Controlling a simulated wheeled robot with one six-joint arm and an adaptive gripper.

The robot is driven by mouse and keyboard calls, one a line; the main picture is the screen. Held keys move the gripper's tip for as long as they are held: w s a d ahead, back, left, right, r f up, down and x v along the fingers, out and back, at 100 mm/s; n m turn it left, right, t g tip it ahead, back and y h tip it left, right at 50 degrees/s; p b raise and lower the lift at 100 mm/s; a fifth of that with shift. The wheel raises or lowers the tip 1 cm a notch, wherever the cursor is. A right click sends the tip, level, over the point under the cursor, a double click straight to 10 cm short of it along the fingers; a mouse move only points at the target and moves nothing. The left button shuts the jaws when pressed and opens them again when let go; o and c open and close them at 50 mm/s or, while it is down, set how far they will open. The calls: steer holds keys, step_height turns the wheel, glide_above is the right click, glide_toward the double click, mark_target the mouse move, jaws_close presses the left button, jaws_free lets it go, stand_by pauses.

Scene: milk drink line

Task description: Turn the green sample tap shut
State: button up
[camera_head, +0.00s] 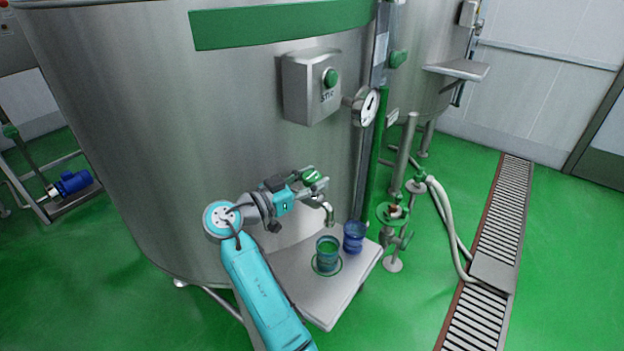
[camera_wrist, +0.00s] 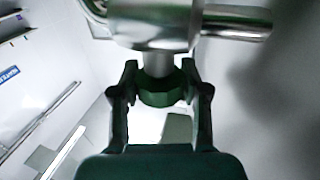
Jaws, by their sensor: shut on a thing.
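The green sample tap (camera_head: 314,176) is on the front of the steel tank, above a small metal shelf (camera_head: 318,297). Its curved steel spout (camera_head: 328,214) points down over the shelf. In the wrist view the green tap handle (camera_wrist: 162,90) sits between the two dark fingers of my gripper (camera_wrist: 160,98), under a steel valve body (camera_wrist: 155,25). My gripper (camera_head: 306,184) is shut on the handle. The fingers partly hide the handle in the head view. A green-tinted cup (camera_head: 327,255) stands on the shelf in a green ring, below the spout.
A blue cup (camera_head: 354,237) stands to the right on the shelf. A box with a green button (camera_head: 330,77) and a round gauge (camera_head: 365,107) are on the tank above. Pipework with a red-topped valve (camera_head: 396,211) and a white hose (camera_head: 452,235) lie to the right.

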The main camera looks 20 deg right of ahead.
steer(key=shift+f, duration=0.1)
steer(key=o, duration=1.2)
steer(key=shift+c, duration=0.2)
steer(key=v, duration=1.2)
